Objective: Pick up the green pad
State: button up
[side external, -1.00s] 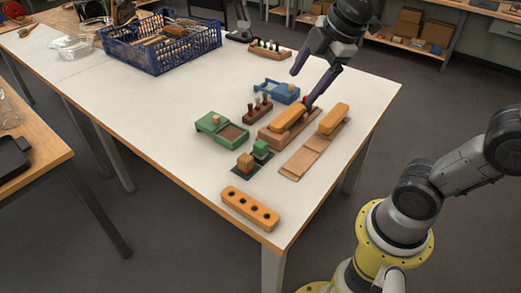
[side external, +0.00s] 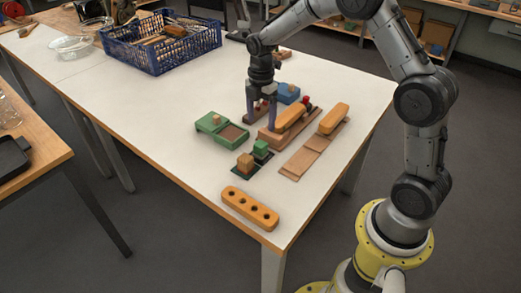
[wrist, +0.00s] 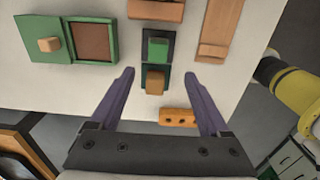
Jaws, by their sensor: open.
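A flat dark green pad (wrist: 145,72) lies on the white table with a small wooden block (wrist: 154,82) on it. A bright green block (wrist: 157,48) stands beside it on a dark base; both also show in the side view, the green block (side external: 261,149) behind the wooden block (side external: 245,162). I cannot tell whether pad and base are one piece. My gripper (wrist: 159,75) is open and empty, pointing down. In the side view, my gripper (side external: 261,120) is above the table, behind the pad, with its fingers apart. In the wrist view the pad appears between the fingers.
A green tray (side external: 221,130) stands left of the pad. Long wooden boards, with orange handles (side external: 290,118) on them, lie to the right. An orange bar with holes (side external: 250,208) lies near the front edge. A blue crate (side external: 160,42) stands at the back left.

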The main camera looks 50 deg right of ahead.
aim_at(260, 144)
notch_tip(260, 144, down, 6)
jog(key=shift+r, duration=0.25)
jog(key=shift+w+d+f, duration=0.1)
jog(key=shift+f, duration=1.3)
jog(key=shift+w+d+f, duration=0.1)
jog(key=shift+f, duration=1.3)
grip_shut()
